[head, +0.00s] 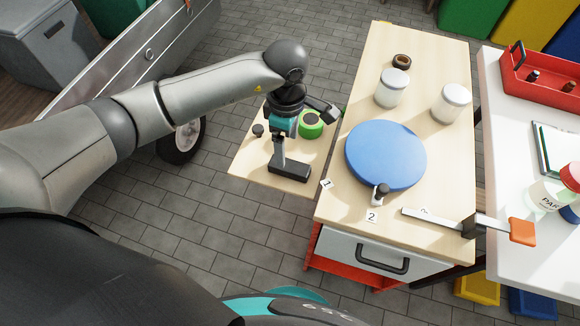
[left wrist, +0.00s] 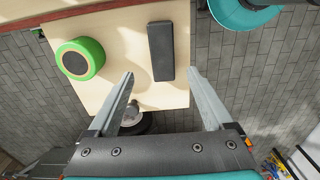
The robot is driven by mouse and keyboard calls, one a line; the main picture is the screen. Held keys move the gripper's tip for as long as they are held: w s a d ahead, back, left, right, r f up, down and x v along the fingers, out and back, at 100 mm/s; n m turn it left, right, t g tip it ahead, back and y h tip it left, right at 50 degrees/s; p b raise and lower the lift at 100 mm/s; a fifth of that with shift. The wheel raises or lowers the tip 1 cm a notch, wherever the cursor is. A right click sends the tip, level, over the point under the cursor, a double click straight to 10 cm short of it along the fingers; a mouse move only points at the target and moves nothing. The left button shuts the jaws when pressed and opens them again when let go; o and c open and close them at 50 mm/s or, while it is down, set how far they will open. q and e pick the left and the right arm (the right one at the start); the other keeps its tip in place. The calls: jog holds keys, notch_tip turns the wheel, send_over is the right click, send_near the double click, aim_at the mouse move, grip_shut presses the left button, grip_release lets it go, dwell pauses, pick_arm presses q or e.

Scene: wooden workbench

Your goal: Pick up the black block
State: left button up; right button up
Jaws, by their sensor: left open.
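The black block (head: 290,171) lies flat on a low pale wooden board beside the workbench. In the left wrist view the black block (left wrist: 161,50) is a long dark bar, lying past the fingertips. My left gripper (head: 279,158) is over that board, pointing down close to the block; one finger shows clearly in the head view. In the left wrist view my left gripper (left wrist: 160,74) is open and empty, its fingers wide apart and the block lying between their lines. Contact cannot be told. My right gripper is in neither view.
A green tape roll (head: 311,124) lies near the block, and a small dark knob (head: 257,130) is at the left. A red tray (head: 540,90) is far right.

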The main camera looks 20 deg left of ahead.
aim_at(289, 165)
pick_arm(q)
notch_tip(289, 165, down, 2)
jog(key=shift+f, duration=0.45)
jog(key=f, duration=0.1)
jog(key=f+b, duration=0.1)
jog(key=f, duration=0.2)
jog(key=shift+s+d+f, duration=0.25)
jog(key=shift+s+d, duration=0.05)
jog(key=shift+d, duration=0.05)
jog(key=shift+f, duration=0.15)
jog(key=c, duration=1.3)
grip_shut()
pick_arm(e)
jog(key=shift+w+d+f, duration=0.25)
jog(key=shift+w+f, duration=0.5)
